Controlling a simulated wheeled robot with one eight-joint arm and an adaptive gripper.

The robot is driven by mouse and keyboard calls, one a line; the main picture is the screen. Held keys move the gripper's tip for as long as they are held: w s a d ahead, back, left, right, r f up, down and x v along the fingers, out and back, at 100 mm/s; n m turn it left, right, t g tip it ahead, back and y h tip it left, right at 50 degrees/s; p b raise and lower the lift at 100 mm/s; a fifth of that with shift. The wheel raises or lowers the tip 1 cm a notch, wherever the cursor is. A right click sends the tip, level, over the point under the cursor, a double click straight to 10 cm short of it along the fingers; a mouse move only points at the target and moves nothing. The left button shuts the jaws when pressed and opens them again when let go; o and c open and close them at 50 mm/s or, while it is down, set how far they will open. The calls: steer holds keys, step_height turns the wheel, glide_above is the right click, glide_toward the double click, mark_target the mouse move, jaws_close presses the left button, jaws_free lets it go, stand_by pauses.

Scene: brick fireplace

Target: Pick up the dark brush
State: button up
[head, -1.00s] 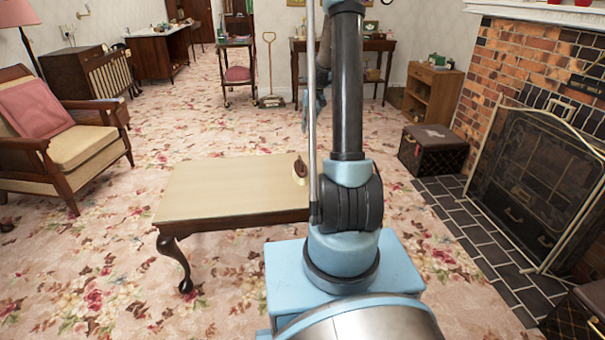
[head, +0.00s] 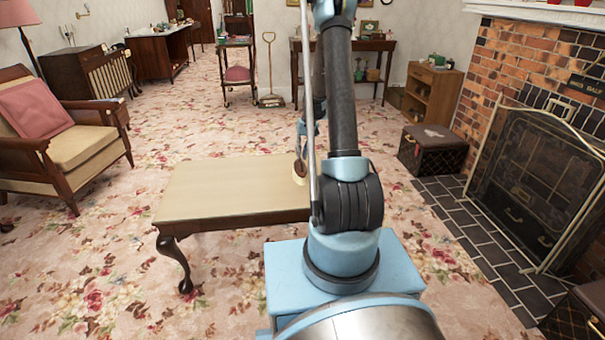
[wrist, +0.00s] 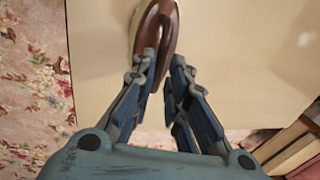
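The dark brush (head: 299,173), brown on top with a pale lower edge, lies near the right end of the low table (head: 225,185). My arm partly covers it in the head view. In the wrist view the brush (wrist: 157,32) is at the top, partly cut off by the frame edge and overlapped by the left finger. My gripper (wrist: 164,62) is open, its fingertips apart and pointing towards the brush. Whether a finger touches it I cannot tell. In the head view my gripper (head: 304,135) is partly hidden by my arm.
The rest of the low tabletop is bare. A wooden armchair (head: 80,140) stands at the left. A fireplace screen (head: 530,190) and a dark box (head: 433,150) are at the right. Open floral carpet lies around the table.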

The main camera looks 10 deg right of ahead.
mark_target(300, 160)
steer(key=shift+s+a+f, duration=0.1)
steer(key=shift+a+f, duration=0.1)
steer(key=shift+f, duration=0.95)
steer(key=shift+a+f, duration=0.2)
steer(key=shift+f, duration=0.9)
jaws_close()
steer(key=shift+r, duration=0.1)
step_height(300, 160, up, 10)
steer(key=shift+f, duration=0.1)
